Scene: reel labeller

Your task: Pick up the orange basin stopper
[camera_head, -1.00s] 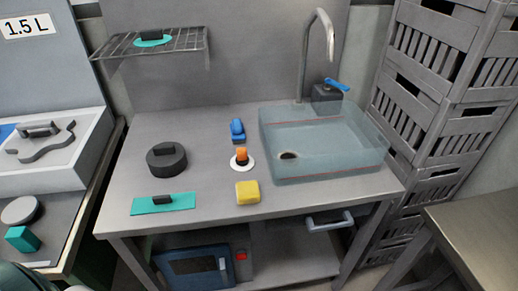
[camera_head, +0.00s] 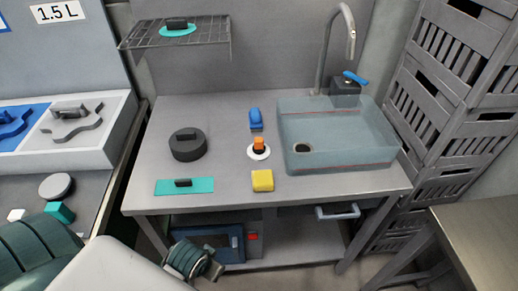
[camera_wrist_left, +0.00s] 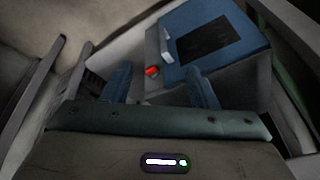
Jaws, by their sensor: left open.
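The orange basin stopper (camera_head: 259,145) stands on the steel table, orange on top with a white round base, to the left of the translucent basin (camera_head: 340,160). The basin's dark drain hole shows open. My left arm comes in at the lower left of the head view, in front of the table and well away from the stopper. In the left wrist view my left gripper (camera_wrist_left: 160,86) has its two blue fingers apart with nothing between them. It faces a blue box with a red button under the table. The right gripper is not in view.
A yellow sponge (camera_head: 262,181) lies in front of the stopper and a blue object (camera_head: 255,119) behind it. A dark round weight (camera_head: 188,148) and a teal plate (camera_head: 200,186) are at left. A tap (camera_head: 350,45) rises behind the basin. Grey crates (camera_head: 455,80) stand at right.

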